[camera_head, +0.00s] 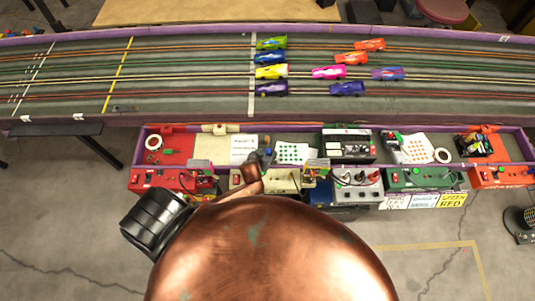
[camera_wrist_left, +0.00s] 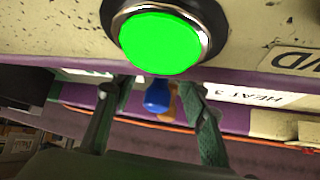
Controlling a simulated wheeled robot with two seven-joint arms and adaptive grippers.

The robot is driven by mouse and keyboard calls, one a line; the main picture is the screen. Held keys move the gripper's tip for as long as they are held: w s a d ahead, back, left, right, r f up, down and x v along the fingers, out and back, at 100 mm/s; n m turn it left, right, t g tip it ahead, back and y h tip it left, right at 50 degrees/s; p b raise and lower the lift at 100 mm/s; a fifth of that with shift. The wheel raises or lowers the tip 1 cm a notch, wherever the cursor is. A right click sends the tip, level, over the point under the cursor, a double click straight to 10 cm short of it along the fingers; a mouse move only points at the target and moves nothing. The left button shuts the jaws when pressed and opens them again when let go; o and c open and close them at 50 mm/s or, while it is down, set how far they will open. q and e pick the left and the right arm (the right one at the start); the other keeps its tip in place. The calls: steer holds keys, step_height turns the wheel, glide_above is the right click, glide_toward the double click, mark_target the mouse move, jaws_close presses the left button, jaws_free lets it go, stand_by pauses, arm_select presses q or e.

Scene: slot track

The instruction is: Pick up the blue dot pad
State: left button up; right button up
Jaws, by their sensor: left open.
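I cannot make out a pad with blue dots for sure. In the head view a white sheet with green dots (camera_head: 293,152) and a white sheet with red dots (camera_head: 416,149) lie in the tray behind the control boxes. My left gripper (camera_head: 259,160) is small and partly hidden by copper arm parts, just left of the green-dotted sheet. In the left wrist view its fingers (camera_wrist_left: 157,90) stand apart. A rounded blue piece (camera_wrist_left: 158,96) with an orange-brown part behind it shows between them; I cannot tell whether they touch it. My right gripper is not in view.
A large green button (camera_wrist_left: 160,42) on a cream box is close above the fingers. Control boxes, including a red one (camera_head: 160,180), line the tray's near side. The purple-edged track (camera_head: 180,75) with several toy cars lies beyond.

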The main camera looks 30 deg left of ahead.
arm_select(q)
steer(key=shift+c, duration=0.3)
jaws_close()
stand_by(0.5)
